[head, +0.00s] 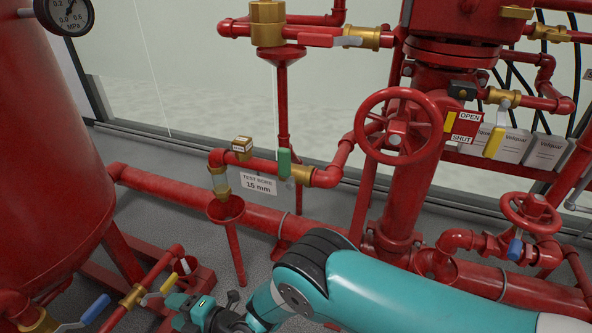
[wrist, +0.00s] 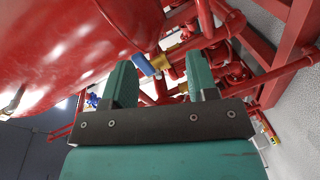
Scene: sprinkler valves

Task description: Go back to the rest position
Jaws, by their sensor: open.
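My gripper (head: 188,308) is low at the bottom of the head view, beside small red pipes at the foot of the big red tank. My teal arm reaches to it from the lower right. In the wrist view my gripper (wrist: 160,78) is open, with its two teal fingers apart. A blue valve lever (wrist: 146,64) on a brass fitting shows beyond the gap between the fingers. I cannot tell how far it is from them. No rest position is marked in either view.
The red tank (head: 50,140) stands on the left. A yellow lever (head: 170,283) and a blue lever (head: 96,309) are close to my gripper. A drain funnel (head: 225,208), a red handwheel (head: 398,127) and thick red pipes stand behind my arm.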

